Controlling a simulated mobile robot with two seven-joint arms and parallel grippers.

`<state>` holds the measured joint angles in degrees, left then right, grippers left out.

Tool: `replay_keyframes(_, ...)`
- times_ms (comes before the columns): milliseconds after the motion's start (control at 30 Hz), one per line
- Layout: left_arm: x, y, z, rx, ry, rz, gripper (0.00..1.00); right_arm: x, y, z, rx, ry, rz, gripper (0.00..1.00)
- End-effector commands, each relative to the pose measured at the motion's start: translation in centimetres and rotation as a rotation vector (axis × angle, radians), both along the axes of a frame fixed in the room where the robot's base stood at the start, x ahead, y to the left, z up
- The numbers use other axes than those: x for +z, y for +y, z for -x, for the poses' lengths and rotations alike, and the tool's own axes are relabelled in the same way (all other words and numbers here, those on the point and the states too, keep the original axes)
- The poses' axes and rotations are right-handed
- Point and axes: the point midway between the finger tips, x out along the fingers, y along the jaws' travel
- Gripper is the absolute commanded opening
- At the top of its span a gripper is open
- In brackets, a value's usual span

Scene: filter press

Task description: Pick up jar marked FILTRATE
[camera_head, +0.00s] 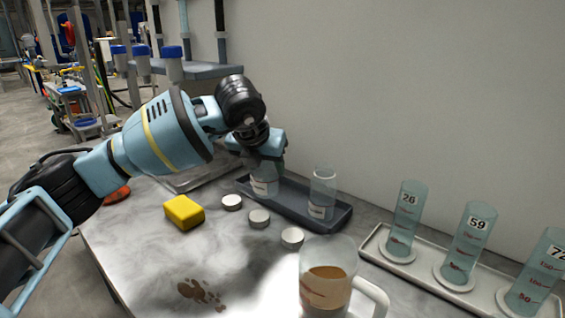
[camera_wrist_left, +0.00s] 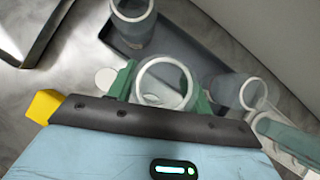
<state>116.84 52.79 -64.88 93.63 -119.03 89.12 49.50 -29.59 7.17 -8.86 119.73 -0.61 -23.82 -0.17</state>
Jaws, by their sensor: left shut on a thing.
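My left gripper (camera_head: 264,165) is shut on a clear glass jar (camera_head: 264,186) at the left part of a dark tray (camera_head: 338,217). In the left wrist view, the green fingers (camera_wrist_left: 162,90) are on both sides of the jar's round rim (camera_wrist_left: 166,62). The jar has a pale label that is too small to read. I cannot tell whether its base touches the tray. A second labelled clear jar (camera_head: 322,194) stands upright at the tray's right end. In the left wrist view, another glass vessel (camera_wrist_left: 132,25) stands beyond the held jar. My right gripper is out of view.
A yellow sponge (camera_head: 184,212) and several white discs, one here (camera_head: 259,218), lie before the tray. A jug (camera_head: 328,280) with brown liquid stands in front. Numbered cylinders (camera_head: 468,245) stand in a pale rack at right. A wall (camera_head: 420,90) rises behind.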

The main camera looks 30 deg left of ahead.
Motion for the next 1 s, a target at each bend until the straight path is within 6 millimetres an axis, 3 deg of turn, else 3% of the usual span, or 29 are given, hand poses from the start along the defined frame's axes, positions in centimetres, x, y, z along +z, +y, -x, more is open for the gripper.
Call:
replay_keyframes(300,0.5,2.8,5.4,0.003,-0.001,-0.001,0.28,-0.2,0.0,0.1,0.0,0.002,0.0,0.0)
replay_keyframes(500,0.7,3.8,7.6,0.002,0.0,-0.001,0.28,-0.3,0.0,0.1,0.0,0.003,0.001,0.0)
replay_keyframes(1000,0.9,4.3,8.8,0.0,0.0,0.0,0.28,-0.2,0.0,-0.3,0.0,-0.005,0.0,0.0)
